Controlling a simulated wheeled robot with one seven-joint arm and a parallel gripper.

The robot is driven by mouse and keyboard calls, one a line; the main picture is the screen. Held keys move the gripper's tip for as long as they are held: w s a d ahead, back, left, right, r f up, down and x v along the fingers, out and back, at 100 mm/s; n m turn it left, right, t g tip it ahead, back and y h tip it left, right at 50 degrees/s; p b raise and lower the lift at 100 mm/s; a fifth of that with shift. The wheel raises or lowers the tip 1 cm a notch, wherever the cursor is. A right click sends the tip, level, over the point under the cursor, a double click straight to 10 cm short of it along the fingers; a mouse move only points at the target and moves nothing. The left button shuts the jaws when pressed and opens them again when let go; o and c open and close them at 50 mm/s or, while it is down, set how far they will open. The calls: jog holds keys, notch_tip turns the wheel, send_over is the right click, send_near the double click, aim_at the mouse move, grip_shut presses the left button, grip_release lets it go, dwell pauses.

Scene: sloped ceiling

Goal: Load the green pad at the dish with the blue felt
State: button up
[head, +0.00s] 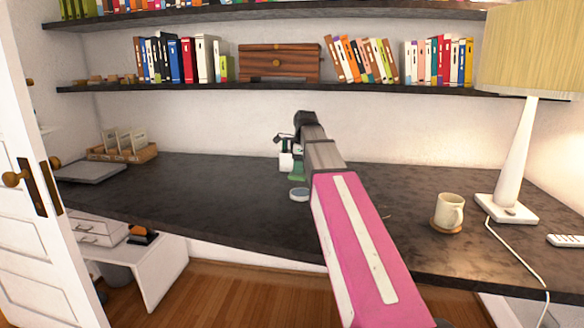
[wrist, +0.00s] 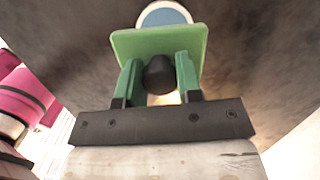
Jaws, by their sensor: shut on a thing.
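My gripper (wrist: 159,76) has green fingers, shut on either side of a dark round knob (wrist: 160,76). The green pad (wrist: 158,42) is a flat green plate just beyond the fingertips, and the knob appears to belong to it. The dish (head: 299,194) is small and round with a pale rim, and stands on the dark desk. Its blue felt (wrist: 165,16) shows beyond the pad's far edge in the wrist view, where the pad hides part of the dish. Whether the pad touches the dish, I cannot tell. In the head view my arm partly hides the gripper area.
A mug (head: 449,212) on a coaster and a lamp (head: 508,200) stand on the right of the desk (head: 200,205). A wooden card holder (head: 122,152) and a grey flat object (head: 90,170) are at the left. The desk left of the dish is clear. Shelves hang above.

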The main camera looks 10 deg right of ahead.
jog(key=shift+d+f, duration=0.1)
jog(key=shift+d, duration=0.35)
jog(key=shift+f, duration=2.95)
jog(key=shift+f, duration=0.55)
jog(key=shift+r, duration=0.15)
jog(key=shift+r, duration=3.4)
